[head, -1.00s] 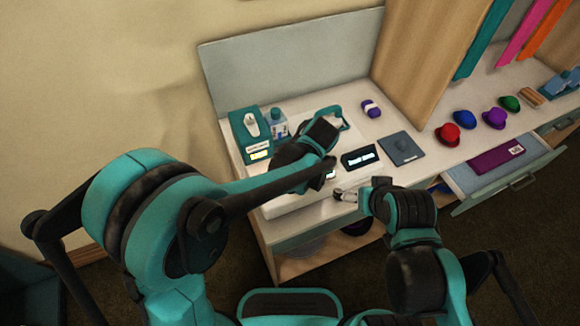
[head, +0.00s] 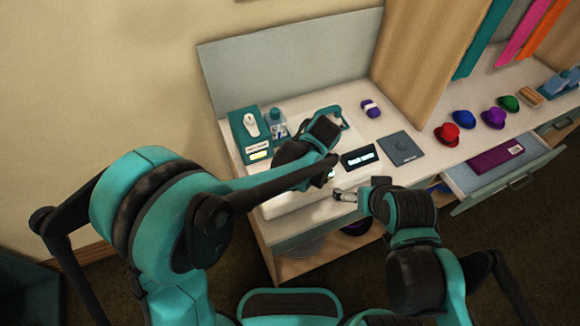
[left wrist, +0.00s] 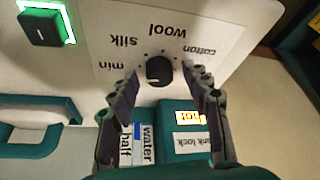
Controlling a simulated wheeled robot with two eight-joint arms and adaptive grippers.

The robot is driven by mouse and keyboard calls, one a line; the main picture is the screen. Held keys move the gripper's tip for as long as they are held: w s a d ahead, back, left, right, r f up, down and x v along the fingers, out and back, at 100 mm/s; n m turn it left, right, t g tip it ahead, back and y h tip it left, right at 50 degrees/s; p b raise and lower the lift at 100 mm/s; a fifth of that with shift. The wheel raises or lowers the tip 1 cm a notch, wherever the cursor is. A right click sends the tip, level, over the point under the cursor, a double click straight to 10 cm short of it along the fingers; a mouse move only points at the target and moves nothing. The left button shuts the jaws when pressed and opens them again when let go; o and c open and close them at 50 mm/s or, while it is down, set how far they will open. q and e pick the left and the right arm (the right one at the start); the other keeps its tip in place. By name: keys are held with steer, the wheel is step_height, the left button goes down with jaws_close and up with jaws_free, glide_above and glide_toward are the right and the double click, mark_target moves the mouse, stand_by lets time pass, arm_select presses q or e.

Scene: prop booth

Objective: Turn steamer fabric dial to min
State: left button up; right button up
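The fabric dial is a round black knob (left wrist: 159,71) on the steamer's white panel (left wrist: 225,25) in the left wrist view. Labels min, silk, wool and cotton curve around it, upside down in this view. I cannot make out where its pointer sits. My left gripper (left wrist: 163,82) is open, its two dark fingers apart on either side of the knob, with a gap visible to each. In the head view my left arm covers the dial and fingertips. My right gripper (head: 360,190) is by the table's front edge; its finger gap is unclear.
A lit rocker switch (left wrist: 45,28), a teal handle (left wrist: 35,145) and teal tank parts with "hot" and "tank lock" labels surround the dial. A black sign (head: 361,157) and grey pad (head: 401,147) lie to the right. An open drawer (head: 500,165) juts out at right.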

arm_select(q)
steer(key=shift+r, duration=0.15)
steer(key=v, duration=1.1)
steer(key=shift+s+d+r, duration=0.15)
steer(key=shift+s+r, duration=0.05)
steer(key=shift+r, duration=0.15)
steer(key=s+a+m+t+h, duration=0.1)
steer(key=s+a+m, duration=0.2)
steer(key=a, duration=0.4)
steer(key=s+a+m+t+h, duration=0.1)
steer(key=s+a+m, duration=0.2)
steer(key=a, duration=0.4)
steer(key=s+a+f+m+t+h, duration=0.1)
steer(key=s+a+m+t, duration=0.1)
steer(key=a, duration=0.5)
steer(key=s+m, duration=0.1)
steer(key=s, duration=0.1)
steer(key=shift+s+a, duration=0.25)
steer(key=shift+s, duration=0.1)
steer(key=shift+f, duration=0.1)
